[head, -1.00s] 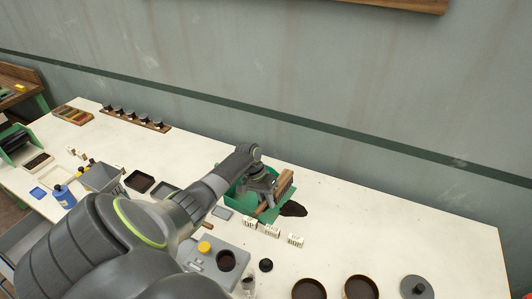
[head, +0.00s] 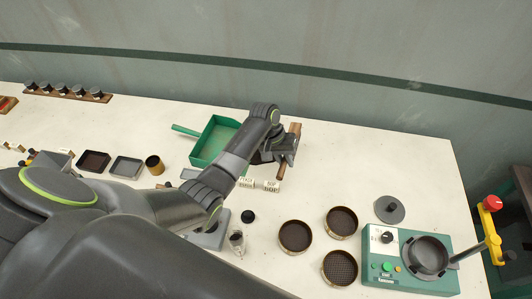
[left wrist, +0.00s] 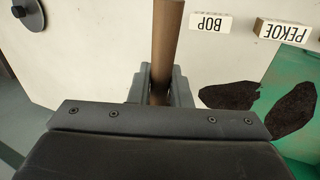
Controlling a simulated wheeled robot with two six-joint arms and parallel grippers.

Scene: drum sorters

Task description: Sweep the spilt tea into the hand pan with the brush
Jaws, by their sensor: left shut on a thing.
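My left gripper (head: 284,151) is shut on the wooden handle of the brush (head: 282,170), to the right of the green hand pan (head: 198,163). In the left wrist view the brown handle (left wrist: 167,35) stands between the fingers (left wrist: 158,88); the bristles are hidden. The pan (left wrist: 309,72) shows at the right of that view. Spilt tea (left wrist: 229,95) lies as a dark patch on the white table. A second dark patch (left wrist: 292,108) overlaps the pan's near edge in the picture. In the head view my gripper mostly hides the tea.
Small label blocks (head: 272,186) stand in front of the brush. Round sieves (head: 295,236) and a green machine (head: 410,262) stand to the right and front. Trays (head: 127,167) lie left of the pan. The table right of the brush is clear.

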